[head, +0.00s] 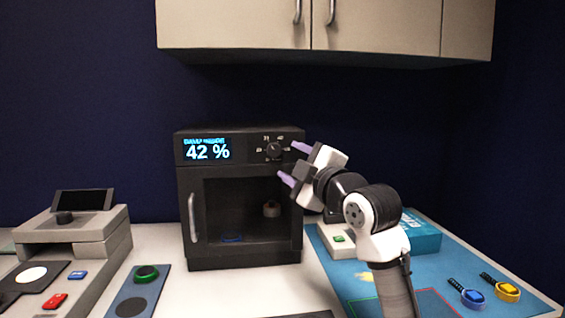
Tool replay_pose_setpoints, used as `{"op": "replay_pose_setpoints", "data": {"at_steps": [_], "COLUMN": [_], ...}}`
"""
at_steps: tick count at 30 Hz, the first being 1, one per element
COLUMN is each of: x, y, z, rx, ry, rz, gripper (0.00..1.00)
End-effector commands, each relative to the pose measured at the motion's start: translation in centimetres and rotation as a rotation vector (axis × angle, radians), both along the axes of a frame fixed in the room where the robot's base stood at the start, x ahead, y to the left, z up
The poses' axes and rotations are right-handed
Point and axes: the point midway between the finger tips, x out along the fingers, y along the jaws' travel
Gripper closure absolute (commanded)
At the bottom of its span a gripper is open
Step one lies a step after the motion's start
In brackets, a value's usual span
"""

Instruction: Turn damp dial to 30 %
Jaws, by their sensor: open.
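The damp dial (273,149) is a small black knob with pale marks around it, on the upper right front of a black cabinet (240,256). I cannot tell whether a fingertip touches the cabinet front. The exact pointer direction of the dial is too small to read.
The cabinet has a window door with a handle (193,217). A blue mat (340,275) on the right bears a teal box (424,238) and blue and yellow buttons. Cupboards (380,30) hang above.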

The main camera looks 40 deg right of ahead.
Motion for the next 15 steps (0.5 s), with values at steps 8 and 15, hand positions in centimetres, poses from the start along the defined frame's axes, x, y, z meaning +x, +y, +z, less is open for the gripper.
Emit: {"op": "replay_pose_setpoints", "data": {"at_steps": [8,15], "x": [-5.5,-7.1], "y": [0.9,1.3], "z": [-0.9,-0.9], "rx": [-0.001,-0.001], "ry": [0.0,0.001], "rz": [-0.001,0.0], "gripper": [0.49,0.49]}}
